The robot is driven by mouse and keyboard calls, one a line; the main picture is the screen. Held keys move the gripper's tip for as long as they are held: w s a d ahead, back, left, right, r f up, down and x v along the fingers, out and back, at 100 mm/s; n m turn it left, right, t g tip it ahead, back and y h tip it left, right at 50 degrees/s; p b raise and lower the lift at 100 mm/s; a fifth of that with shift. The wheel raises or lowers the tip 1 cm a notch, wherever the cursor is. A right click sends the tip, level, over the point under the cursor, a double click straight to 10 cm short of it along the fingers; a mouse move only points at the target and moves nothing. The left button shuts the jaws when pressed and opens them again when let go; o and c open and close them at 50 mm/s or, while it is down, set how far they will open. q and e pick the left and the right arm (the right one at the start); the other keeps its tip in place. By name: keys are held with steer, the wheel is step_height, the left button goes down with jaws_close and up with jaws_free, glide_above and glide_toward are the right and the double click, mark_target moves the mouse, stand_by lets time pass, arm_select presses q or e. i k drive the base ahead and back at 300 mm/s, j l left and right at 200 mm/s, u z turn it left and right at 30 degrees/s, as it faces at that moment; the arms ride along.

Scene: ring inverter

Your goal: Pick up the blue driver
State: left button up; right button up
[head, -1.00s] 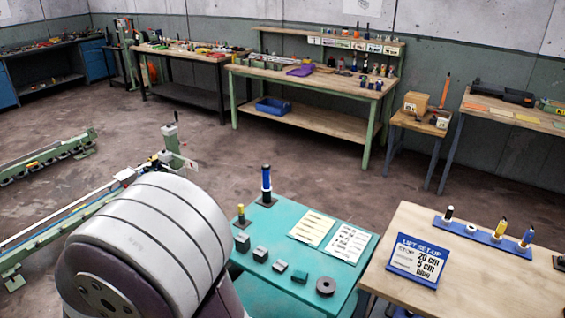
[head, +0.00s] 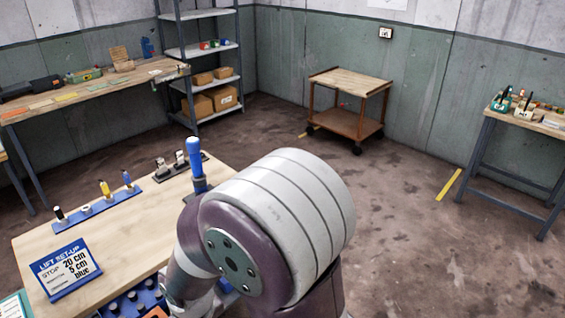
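A blue rack (head: 98,206) lies on the wooden table (head: 130,228) at the left in the head view. Small upright tools stand in it: a dark-and-white one at its left, a yellow driver (head: 105,189) and a blue driver (head: 127,180) at its right end. A larger blue upright handle (head: 194,155) stands near the table's far right corner, partly hidden low down by my arm. Neither of my grippers is in view. My arm covers the table's right side.
A dark stand (head: 170,165) with small pieces sits behind the rack. A blue holder (head: 135,300) is at the table's front. Shelving (head: 205,85), a wooden cart (head: 350,85) and another bench (head: 530,125) stand farther off. The floor at right is open.

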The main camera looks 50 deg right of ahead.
mark_target(192, 144)
steer(key=z, duration=1.15)
steer(key=i+l+u, duration=0.5)
steer(key=i+l, duration=1.4)
steer(key=i, duration=0.15)
